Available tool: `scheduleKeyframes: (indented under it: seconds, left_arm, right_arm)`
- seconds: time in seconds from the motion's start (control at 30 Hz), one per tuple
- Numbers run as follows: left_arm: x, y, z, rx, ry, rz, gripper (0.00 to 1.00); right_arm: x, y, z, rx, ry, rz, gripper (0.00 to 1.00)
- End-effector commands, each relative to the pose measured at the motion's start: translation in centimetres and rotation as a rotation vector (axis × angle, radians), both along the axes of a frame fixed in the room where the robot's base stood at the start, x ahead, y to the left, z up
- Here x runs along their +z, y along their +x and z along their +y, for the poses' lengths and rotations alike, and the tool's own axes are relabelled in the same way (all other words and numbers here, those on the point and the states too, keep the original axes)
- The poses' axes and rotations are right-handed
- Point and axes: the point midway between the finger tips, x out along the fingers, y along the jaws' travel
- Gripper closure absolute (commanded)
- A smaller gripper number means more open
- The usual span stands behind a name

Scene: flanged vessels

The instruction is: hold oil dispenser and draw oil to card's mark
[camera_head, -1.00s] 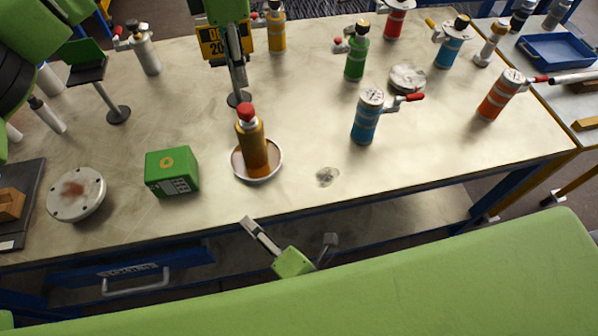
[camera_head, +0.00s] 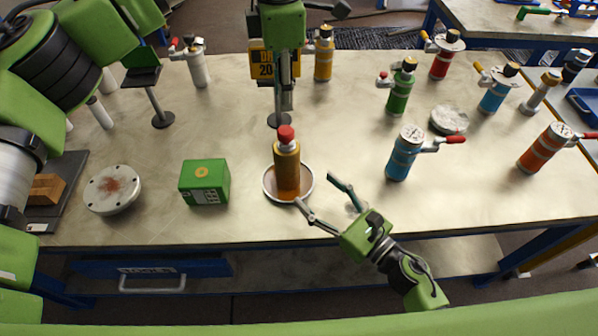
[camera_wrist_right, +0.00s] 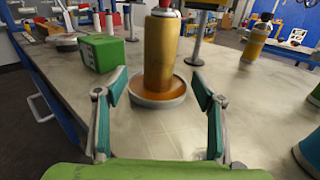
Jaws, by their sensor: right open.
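The oil dispenser (camera_head: 287,167) is an upright amber bottle with a red top, standing in a shallow round dish (camera_head: 268,193). It also shows in the right wrist view (camera_wrist_right: 161,55), beyond my fingertips. My right gripper (camera_head: 314,189) is open and empty at the dish's near right side; in the wrist view its fingers (camera_wrist_right: 160,77) flank the dispenser from the near side, apart from it. The yellow card (camera_head: 261,66) with black print stands behind the dispenser, partly hidden by my left gripper (camera_head: 285,85). Whether the left fingers are open or shut is unclear.
A green box (camera_head: 205,182) and a stained round flange (camera_head: 112,190) are left of the dispenser. A blue canister (camera_head: 404,153) with a red handle stands to the right, a green one (camera_head: 401,88) behind it. Bare tabletop lies at the front right.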

Motion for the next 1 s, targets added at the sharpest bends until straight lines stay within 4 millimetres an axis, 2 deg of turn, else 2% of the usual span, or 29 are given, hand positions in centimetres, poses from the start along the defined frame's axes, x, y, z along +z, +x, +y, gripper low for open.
scheduleKeyframes:
  seconds: [0.3, 0.5, 0.7, 0.97, 1.0]
  left_arm:
    - [0.0, 0.0, 0.0, 0.0, 0.0, 0.0, 0.72]
    - [0.0, 0.0, 0.0, 0.0, 0.0, 0.0, 0.72]
    - [0.0, 0.0, 0.0, 0.0, 0.0, 0.0, 0.72]
    - [0.0, 0.0, 0.0, 0.0, 0.0, 0.0, 0.72]
    - [0.0, 0.0, 0.0, 0.0, 0.0, 0.0, 0.72]
  right_arm:
    - [0.1, 5.1, 4.0, 0.0, 0.003, -0.001, 0.37]
    - [0.1, 7.4, 5.9, -0.001, 0.004, 0.001, 0.37]
    - [0.0, 8.4, 6.7, -0.001, 0.002, 0.002, 0.37]
    - [0.0, 8.4, 6.8, -0.001, 0.003, 0.002, 0.37]
    - [0.0, 8.4, 6.8, -0.001, 0.003, 0.002, 0.4]
